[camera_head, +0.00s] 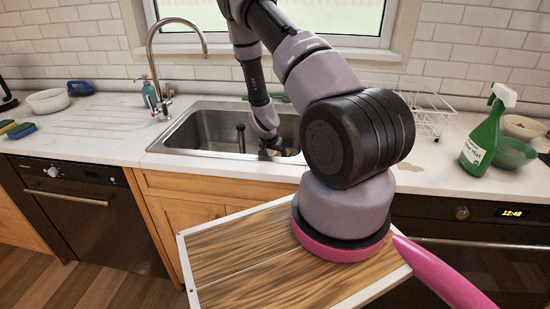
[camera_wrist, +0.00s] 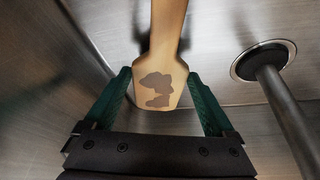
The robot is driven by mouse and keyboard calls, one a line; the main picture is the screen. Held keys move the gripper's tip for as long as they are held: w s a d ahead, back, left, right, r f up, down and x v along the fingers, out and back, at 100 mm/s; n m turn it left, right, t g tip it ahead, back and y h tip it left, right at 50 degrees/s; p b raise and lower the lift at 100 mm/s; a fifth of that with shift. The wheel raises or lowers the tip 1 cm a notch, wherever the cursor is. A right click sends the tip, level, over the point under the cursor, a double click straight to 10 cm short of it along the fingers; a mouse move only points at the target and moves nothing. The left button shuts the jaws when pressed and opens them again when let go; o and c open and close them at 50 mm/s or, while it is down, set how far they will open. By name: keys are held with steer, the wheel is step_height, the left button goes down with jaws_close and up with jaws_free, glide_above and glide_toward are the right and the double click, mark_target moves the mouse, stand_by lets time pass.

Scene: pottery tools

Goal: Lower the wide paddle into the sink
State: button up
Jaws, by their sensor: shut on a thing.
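The wide paddle (camera_wrist: 158,88) shows in the wrist view as a pale wooden piece with dark grey stains. Its broad end lies between the green fingers of my gripper (camera_wrist: 160,85), which is shut on it, and a narrower part runs away to the top edge. In the head view my gripper (camera_head: 270,152) is down inside the steel sink (camera_head: 205,130), at its right front part. The paddle is too small and hidden there to make out clearly. Steel sink surfaces surround it in the wrist view; I cannot tell whether it touches the bottom.
A dark drain ring (camera_wrist: 264,60) with an upright pipe (camera_wrist: 285,110) stands to the right in the wrist view. A curved tap (camera_head: 160,65) rises behind the sink's left side. A green spray bottle (camera_head: 484,132) and a white dish rack (camera_head: 425,108) stand right of it.

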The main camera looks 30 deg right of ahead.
steer(key=shift+f, duration=1.05)
stand_by(0.4)
steer(key=o, duration=1.2)
steer(key=shift+c, duration=0.2)
steer(key=shift+r, duration=0.1)
